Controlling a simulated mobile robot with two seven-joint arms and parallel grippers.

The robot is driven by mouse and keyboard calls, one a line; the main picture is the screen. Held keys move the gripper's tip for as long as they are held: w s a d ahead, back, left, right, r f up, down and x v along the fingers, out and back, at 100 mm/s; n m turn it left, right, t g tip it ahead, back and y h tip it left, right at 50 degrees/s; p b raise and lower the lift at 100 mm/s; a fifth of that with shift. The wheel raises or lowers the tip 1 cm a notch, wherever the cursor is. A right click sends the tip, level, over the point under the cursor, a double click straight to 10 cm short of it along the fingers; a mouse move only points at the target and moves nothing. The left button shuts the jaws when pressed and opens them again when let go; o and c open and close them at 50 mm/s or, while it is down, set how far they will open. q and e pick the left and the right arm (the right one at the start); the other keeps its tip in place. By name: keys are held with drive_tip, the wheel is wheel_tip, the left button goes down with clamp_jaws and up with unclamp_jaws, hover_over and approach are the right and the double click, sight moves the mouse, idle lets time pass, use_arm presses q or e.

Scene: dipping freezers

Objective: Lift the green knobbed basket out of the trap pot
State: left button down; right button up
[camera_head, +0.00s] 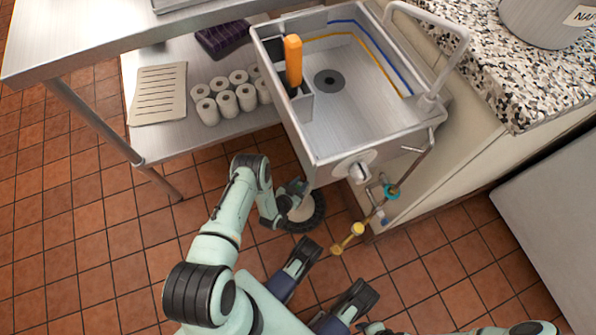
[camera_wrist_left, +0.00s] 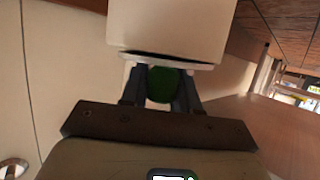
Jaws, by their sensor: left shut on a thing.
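My left gripper (camera_head: 294,194) is low beside the sink cabinet, below the front of the sink. In the left wrist view its two fingers (camera_wrist_left: 161,90) are shut on a dark green knob (camera_wrist_left: 160,85). A pale, squarish body (camera_wrist_left: 172,25) with a light rim and a dark slit lies just beyond the knob; I cannot tell whether it is the trap pot. In the head view a pale round top (camera_head: 303,209) with a dark ring around it shows by the gripper, near the floor. The basket below the knob cannot be made out.
The steel sink (camera_head: 350,85) holds an orange-handled tool (camera_head: 293,60). A valve pipe (camera_head: 385,205) with a yellow end (camera_head: 348,238) sticks out close right of my left gripper. White rolls (camera_head: 230,100) stand on the shelf at left. The tiled floor (camera_head: 120,225) at left is clear.

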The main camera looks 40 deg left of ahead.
use_arm(q)
drive_tip(key=shift+s+a+r+p, duration=0.1)
drive_tip(key=shift+a+r+p, duration=0.2)
drive_tip(key=shift+r+p, duration=0.4)
use_arm(e)
drive_tip(key=shift+s+r, duration=0.1)
drive_tip(key=shift+r, duration=0.45)
use_arm(q)
drive_tip(key=shift+d+r+p, duration=0.15)
drive_tip(key=shift+r+p, duration=0.55)
drive_tip(key=shift+r, duration=0.05)
use_arm(e)
drive_tip(key=shift+s+r, duration=0.1)
drive_tip(key=shift+r, duration=0.55)
use_arm(q)
drive_tip(key=shift+r+p, duration=1.05)
drive_tip(key=shift+r, duration=0.25)
drive_tip(key=shift+r+p, duration=0.95)
drive_tip(key=shift+r, duration=0.25)
use_arm(e)
drive_tip(key=w+a+r+n+t, duration=0.1)
drive_tip(key=w+a+r+t, duration=0.1)
drive_tip(key=w+r+t, duration=0.2)
drive_tip(key=shift+w+a+r, duration=0.15)
drive_tip(key=shift+w+r, duration=1.5)
drive_tip(key=shift+w, duration=1.95)
